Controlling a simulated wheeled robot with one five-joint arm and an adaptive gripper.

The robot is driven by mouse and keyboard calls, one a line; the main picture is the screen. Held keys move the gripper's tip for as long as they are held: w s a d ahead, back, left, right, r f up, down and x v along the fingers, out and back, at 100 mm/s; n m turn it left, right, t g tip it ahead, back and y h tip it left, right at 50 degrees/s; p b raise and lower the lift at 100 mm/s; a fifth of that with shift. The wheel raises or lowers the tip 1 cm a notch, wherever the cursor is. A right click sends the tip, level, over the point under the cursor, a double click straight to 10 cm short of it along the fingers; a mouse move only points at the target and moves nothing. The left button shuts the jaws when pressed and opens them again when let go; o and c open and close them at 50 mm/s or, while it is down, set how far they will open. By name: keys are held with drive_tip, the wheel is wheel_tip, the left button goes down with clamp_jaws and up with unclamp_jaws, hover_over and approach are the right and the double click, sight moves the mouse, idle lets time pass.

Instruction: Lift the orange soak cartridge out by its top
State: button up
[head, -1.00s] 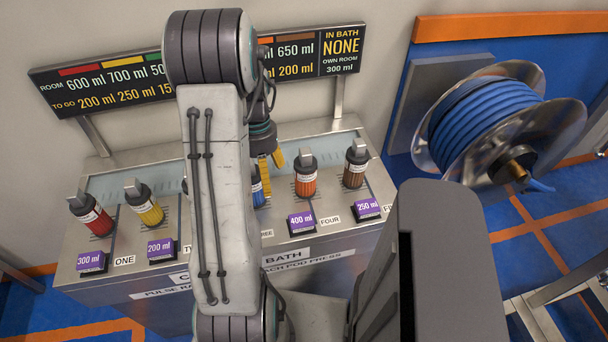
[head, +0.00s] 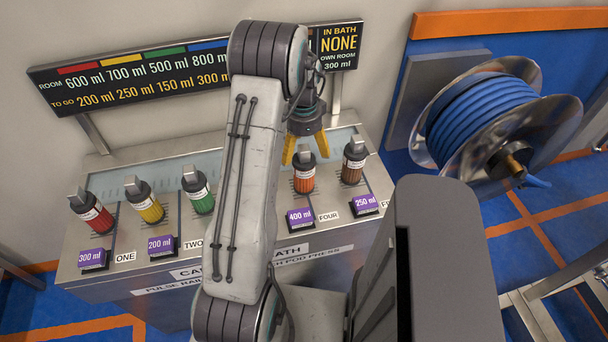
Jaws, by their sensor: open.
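The orange soak cartridge (head: 304,177) stands in the bath unit, in the slot behind the 400 ml tag and the FOUR label. It has an orange body, a dark collar and a grey block-like top (head: 303,153). My gripper (head: 305,155) has yellow fingers and points down at the cartridge's top. The fingers are spread to either side of the top in the picture, open and holding nothing. I cannot tell how far above or behind the top they are.
Red (head: 91,212), yellow (head: 144,201) and green (head: 198,191) cartridges stand to the left, a brown one (head: 354,164) close to the right. My arm hides the blue one's place. A display board (head: 130,80) stands behind. A blue hose reel (head: 490,125) is at right.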

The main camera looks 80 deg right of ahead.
sight(304, 165)
drive_tip(key=shift+s+f+p, duration=0.1)
drive_tip(key=shift+f+p, duration=0.95)
drive_tip(key=shift+f, duration=2.45)
drive_tip(key=c, duration=1.2)
drive_tip(key=shift+c, duration=0.7)
drive_tip(key=shift+d+r, duration=0.1)
drive_tip(key=shift+r, duration=0.1)
